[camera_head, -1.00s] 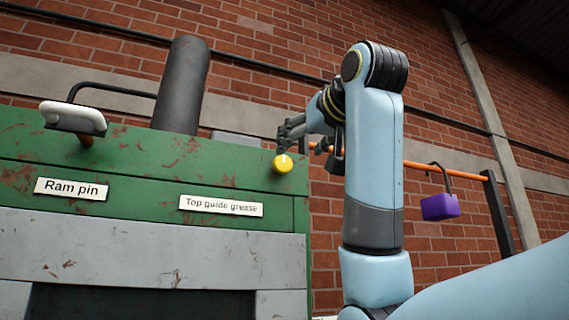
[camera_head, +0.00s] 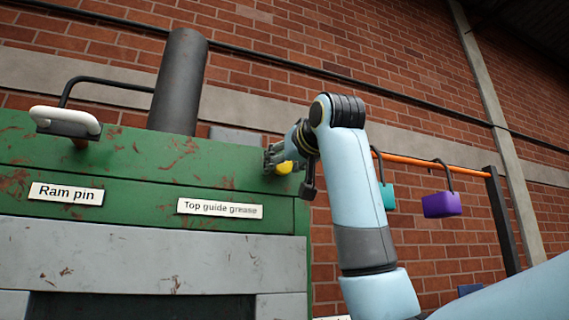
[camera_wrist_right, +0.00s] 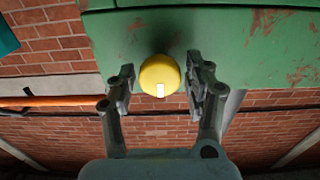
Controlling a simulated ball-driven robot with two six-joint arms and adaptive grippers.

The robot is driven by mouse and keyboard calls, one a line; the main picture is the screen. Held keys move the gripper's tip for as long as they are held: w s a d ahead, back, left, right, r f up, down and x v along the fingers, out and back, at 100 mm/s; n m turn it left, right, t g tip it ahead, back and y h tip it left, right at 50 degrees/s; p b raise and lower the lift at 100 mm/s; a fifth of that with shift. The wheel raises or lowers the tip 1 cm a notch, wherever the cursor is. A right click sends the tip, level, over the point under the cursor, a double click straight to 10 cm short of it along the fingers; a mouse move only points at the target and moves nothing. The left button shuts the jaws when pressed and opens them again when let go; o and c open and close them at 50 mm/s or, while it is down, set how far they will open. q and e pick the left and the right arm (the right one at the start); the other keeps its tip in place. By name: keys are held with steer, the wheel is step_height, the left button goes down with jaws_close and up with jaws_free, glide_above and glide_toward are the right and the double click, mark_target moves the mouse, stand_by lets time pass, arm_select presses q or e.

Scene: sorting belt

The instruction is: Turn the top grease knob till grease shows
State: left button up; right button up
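The yellow grease knob (camera_head: 285,167) sits on the green machine front, up and right of the "Top guide grease" label (camera_head: 220,208). In the right wrist view the knob (camera_wrist_right: 159,75) is round with a white mark on its lower edge. My right gripper (camera_head: 274,160) is at the knob and partly covers it. In the right wrist view its fingers (camera_wrist_right: 160,85) are open, one on each side of the knob, with a gap visible at the left finger; the right finger is very near it. No grease is visible. My left gripper is not in view.
The "Ram pin" label (camera_head: 66,194) and a white-gripped handle (camera_head: 66,121) are at the machine's left. A dark cylinder (camera_head: 178,82) rises behind. Purple (camera_head: 442,204) and teal (camera_head: 387,196) padlock-like blocks hang from an orange rail (camera_head: 415,161) at the right.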

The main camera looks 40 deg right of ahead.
steer(key=c, duration=0.8)
steer(key=shift+m, duration=0.3)
steer(key=m+b, duration=0.2)
steer(key=m, duration=0.1)
steer(key=shift+m, duration=0.4)
steer(key=m+b, duration=0.2)
steer(key=m, duration=0.2)
steer(key=shift+m, duration=0.3)
steer(key=m+b, duration=0.3)
steer(key=m, duration=0.2)
steer(key=shift+m+b, duration=1)
steer(key=shift+m, duration=0.6)
